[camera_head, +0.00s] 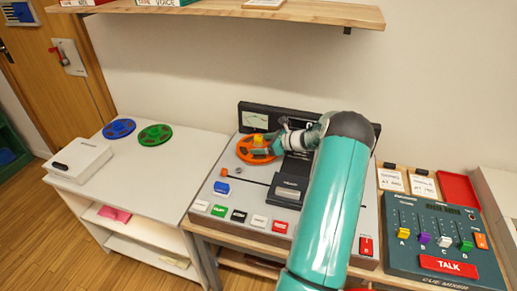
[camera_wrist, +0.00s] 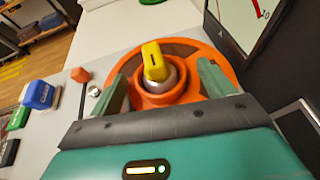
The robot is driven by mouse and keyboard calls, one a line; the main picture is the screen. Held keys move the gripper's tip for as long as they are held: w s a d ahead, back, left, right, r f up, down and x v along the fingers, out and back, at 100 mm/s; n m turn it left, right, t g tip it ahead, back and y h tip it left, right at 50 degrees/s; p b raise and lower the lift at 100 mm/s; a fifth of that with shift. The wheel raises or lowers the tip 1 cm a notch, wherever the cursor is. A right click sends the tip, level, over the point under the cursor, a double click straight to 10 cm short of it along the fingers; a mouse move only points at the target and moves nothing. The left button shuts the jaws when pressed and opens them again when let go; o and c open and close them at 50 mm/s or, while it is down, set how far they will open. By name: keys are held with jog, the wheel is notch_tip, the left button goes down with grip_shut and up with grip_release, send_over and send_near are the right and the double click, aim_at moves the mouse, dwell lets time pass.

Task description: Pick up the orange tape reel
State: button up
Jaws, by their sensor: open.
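In the wrist view the reel (camera_wrist: 220,62) has a raised orange hub with a metal spindle and a yellow knob (camera_wrist: 154,62) on top. My gripper (camera_head: 268,147) is at the reel from the right in the head view. In the wrist view its green fingers (camera_wrist: 162,85) are open on either side of the hub. I cannot tell whether they touch it. The arm and gripper hide part of the reel and machine.
A blue reel (camera_head: 119,128) and a green reel (camera_head: 155,135) lie on the white shelf unit (camera_head: 150,177) at left, beside a white box (camera_head: 77,160). A cue mixer (camera_head: 432,240) stands at right. A wooden wall shelf (camera_head: 220,9) runs above. The meter panel (camera_head: 256,118) is close behind my gripper.

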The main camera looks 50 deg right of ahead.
jog(key=c, duration=1.3)
jog(key=shift+r, duration=0.1)
